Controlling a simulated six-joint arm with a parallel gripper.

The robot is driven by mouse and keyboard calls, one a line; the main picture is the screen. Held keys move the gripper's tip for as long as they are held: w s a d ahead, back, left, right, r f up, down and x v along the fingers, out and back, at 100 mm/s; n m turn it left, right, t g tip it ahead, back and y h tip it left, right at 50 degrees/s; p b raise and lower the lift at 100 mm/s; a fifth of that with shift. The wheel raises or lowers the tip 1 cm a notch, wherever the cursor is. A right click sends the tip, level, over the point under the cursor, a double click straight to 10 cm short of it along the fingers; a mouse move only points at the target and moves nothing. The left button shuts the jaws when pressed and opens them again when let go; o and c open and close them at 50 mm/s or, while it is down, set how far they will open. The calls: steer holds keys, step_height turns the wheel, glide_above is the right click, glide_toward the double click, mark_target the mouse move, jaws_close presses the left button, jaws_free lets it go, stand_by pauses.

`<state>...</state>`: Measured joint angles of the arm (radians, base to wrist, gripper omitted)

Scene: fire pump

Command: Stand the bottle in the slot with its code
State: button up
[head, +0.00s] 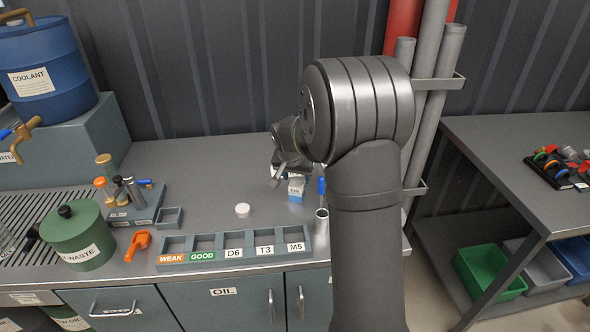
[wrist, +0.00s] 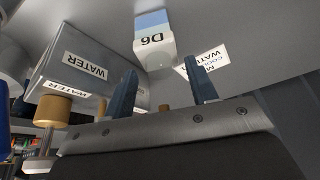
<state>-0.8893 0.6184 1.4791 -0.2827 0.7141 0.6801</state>
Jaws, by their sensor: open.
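The bottle (head: 296,188) is small and white with a blue part and stands on the bench at the centre right. In the wrist view the bottle (wrist: 153,38) carries the code D6, seen upside down. The grey slot rack (head: 235,246) at the front edge has slots marked WEAK, GOOD, D6, T3 and M5; the D6 slot (head: 234,253) is the middle one and looks empty. My gripper (head: 282,178) is open, beside the bottle in the head view. In the wrist view the bottle shows beyond and between the fingertips (wrist: 165,82), apparently not held.
A white cap (head: 242,210) lies behind the rack. A metal cup (head: 322,214) with a blue-handled tool (head: 321,186) stands right of the bottle, near my arm. A green waste pot (head: 78,240) and an orange tool (head: 138,245) are left. The back-middle bench is clear.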

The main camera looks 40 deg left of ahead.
steer(key=shift+w+f, duration=0.1)
steer(key=shift+f, duration=0.15)
jaws_close()
steer(key=shift+s+a, duration=0.8)
steer(key=shift+s, duration=0.55)
steer(key=shift+s+a, duration=0.75)
steer(key=shift+s, duration=0.65)
steer(key=shift+s+a, duration=0.8)
steer(key=shift+s, duration=0.55)
jaws_free()
